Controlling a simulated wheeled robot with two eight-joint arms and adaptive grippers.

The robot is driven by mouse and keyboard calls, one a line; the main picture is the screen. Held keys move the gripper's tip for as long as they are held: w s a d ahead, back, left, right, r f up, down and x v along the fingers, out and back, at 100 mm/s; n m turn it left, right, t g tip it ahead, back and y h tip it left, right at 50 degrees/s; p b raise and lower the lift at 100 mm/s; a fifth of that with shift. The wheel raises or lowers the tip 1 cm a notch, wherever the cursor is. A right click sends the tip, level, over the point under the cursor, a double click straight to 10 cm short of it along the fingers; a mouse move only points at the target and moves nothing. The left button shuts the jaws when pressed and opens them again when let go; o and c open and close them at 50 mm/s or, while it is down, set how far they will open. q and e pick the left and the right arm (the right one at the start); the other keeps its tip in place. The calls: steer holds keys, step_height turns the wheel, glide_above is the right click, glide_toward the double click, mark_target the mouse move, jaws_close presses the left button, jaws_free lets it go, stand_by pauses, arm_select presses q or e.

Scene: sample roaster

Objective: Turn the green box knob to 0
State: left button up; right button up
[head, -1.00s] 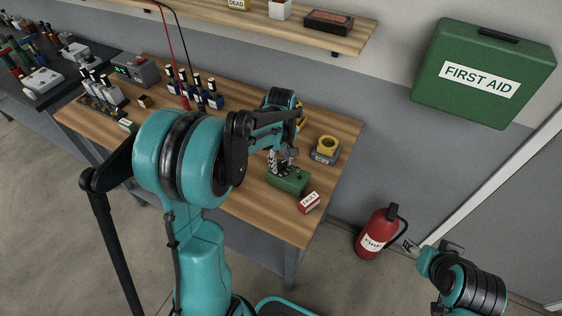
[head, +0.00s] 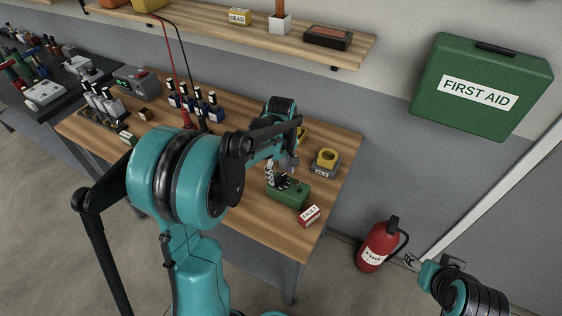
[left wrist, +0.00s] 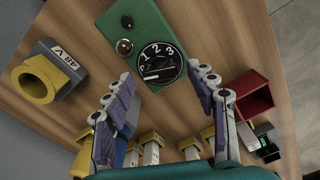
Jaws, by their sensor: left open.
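The green box (head: 289,193) sits on the wooden bench near its right end. In the left wrist view, the green box (left wrist: 130,14) carries a black dial (left wrist: 160,63) with white numbers 1, 2 and 3 readable; a bar-shaped knob crosses its middle. I cannot tell which number the knob points to. A round glossy lamp (left wrist: 124,46) sits beside the dial. My left gripper (left wrist: 160,75) is open, its two fingers apart on either side of the dial's lower edge; nothing is between them. In the head view my left gripper (head: 283,172) is over the box. My right gripper (head: 410,262) is small, away from the bench.
A red-and-white carton (head: 309,215) stands close to the box. A grey block with a yellow ring (head: 326,160) is behind it. Blue bottles (head: 205,108) and a grey meter (head: 137,80) stand further left. A fire extinguisher (head: 378,245) stands on the floor.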

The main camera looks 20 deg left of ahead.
arm_select(q)
step_height(320, 180, up, 11)
steer(key=shift+f, duration=0.2)
steer(key=shift+s, duration=0.1)
stand_by(0.4)
steer(key=m+t+b, duration=0.2)
steer(key=m+t, duration=0.2)
steer(key=m, duration=0.2)
glide_toward(281, 178)
steer(key=s+d+r, duration=0.3)
steer(key=s+d, duration=0.2)
steer(key=s+d+f+m+t+b, duration=0.1)
steer(key=s+d+f+m+t, duration=0.1)
steer(key=s+f+m, duration=0.3)
steer(key=shift+s+d+f+m+t, duration=0.3)
steer(key=shift+s+m+t, duration=0.2)
steer(key=shift+s+m, duration=0.4)
